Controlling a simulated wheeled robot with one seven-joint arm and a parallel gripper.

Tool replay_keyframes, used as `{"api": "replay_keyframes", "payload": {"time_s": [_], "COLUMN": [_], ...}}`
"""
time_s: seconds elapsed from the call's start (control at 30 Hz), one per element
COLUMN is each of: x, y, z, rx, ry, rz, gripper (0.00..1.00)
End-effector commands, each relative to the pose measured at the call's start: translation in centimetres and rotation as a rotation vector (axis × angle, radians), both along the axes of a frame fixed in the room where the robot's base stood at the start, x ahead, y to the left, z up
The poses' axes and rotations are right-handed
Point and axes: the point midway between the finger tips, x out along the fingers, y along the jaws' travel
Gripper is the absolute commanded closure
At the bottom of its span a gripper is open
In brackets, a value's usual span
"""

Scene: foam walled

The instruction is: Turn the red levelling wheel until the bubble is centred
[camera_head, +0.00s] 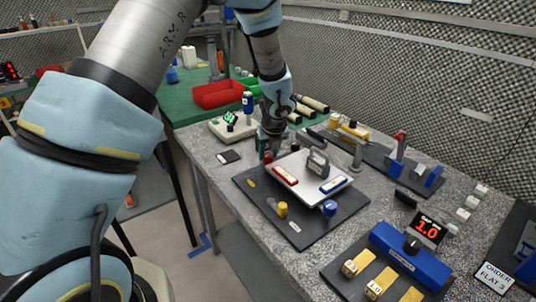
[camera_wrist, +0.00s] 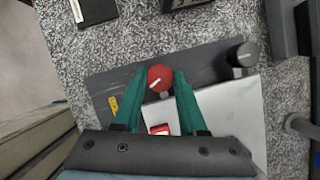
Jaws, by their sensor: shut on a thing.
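The red levelling wheel (camera_wrist: 159,80) has a pale pointer line and sits between the green fingers of my gripper (camera_wrist: 160,72) in the wrist view. The fingers are shut on its sides. In the head view the red wheel (camera_head: 268,157) shows just below my gripper (camera_head: 267,148), at the far left corner of the white plate (camera_head: 308,196). A red-framed vial (camera_head: 285,175) lies on the plate near that corner, and a blue-framed vial (camera_head: 333,185) lies to its right. The vials are too small to read the bubbles. The red vial (camera_wrist: 160,129) is partly cut off by my gripper in the wrist view.
The plate stands on a dark base (camera_head: 294,234). A yellow wheel (camera_head: 282,209) and a blue wheel (camera_head: 330,208) are at its near side. A grey handled block (camera_head: 317,162) stands on the plate. A phone-like dark slab (camera_head: 229,157) lies left of my gripper.

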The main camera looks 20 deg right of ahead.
Motion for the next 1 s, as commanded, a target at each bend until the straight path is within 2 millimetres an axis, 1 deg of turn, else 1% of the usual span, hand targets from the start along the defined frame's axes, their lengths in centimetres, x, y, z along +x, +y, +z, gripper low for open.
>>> {"api": "replay_keyframes", "payload": {"time_s": [0.6,0.8,1.0], "x": [0.01,0.05,0.06], "y": [-0.44,-0.48,-0.52], "z": [-0.03,-0.06,-0.06], "rx": [-0.001,0.0,0.0], "ry": [0.001,0.001,0.002], "rz": [0.573,0.716,0.812], "gripper": [1.0,1.0,1.0]}}
